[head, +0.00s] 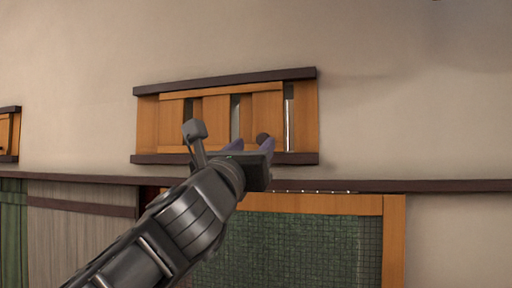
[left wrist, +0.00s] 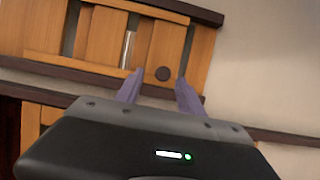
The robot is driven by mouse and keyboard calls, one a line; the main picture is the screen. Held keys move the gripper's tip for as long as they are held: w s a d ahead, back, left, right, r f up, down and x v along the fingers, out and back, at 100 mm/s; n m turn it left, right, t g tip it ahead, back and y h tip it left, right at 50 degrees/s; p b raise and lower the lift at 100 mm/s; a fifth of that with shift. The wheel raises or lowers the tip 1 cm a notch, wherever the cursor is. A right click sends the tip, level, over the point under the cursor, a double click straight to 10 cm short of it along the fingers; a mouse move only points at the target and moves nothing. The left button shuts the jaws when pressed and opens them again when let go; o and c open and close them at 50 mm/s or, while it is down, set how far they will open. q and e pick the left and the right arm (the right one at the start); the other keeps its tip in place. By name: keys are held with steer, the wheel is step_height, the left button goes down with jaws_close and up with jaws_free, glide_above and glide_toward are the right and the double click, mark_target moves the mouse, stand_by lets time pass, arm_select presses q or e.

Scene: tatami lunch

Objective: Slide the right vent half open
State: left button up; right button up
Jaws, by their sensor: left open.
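The right vent (head: 215,108) is an orange wooden slatted panel between dark top and bottom rails, high on the wall. Narrow gaps show between its slats. My left gripper (head: 252,145) is open in front of the vent's lower edge. My right gripper is not in view.
Part of another vent (head: 6,135) shows at the far left. A dark rail (head: 440,186) runs along the wall below the vents. Under it is a wood-framed dark green mesh panel (head: 290,250). The wall right of the vent is bare.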

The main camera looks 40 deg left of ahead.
arm_select(q)
steer(key=v, duration=0.4)
steer(key=shift+s+f+b, duration=0.15)
steer(key=shift+s+b, duration=0.1)
steer(key=shift+b, duration=0.1)
steer(key=d+r+m+t+h+b, duration=0.1)
steer(key=d+r+m+t+h, duration=0.1)
steer(key=m, duration=0.9)
steer(key=d+r+m+t+h, duration=0.1)
steer(key=d+r+m+h, duration=0.15)
steer(key=m, duration=0.85)
steer(key=a+f+m+g+y, duration=0.1)
steer(key=m, duration=0.3)
steer(key=a+f+m+g+y, duration=0.1)
steer(key=m+y, duration=0.1)
steer(key=m, duration=0.3)
steer(key=w+a+f+m+g+y, duration=0.1)
steer(key=a+f+m, duration=0.1)
steer(key=m, duration=0.3)
steer(key=shift+y+b, duration=0.25)
steer(key=shift+b, duration=0.05)
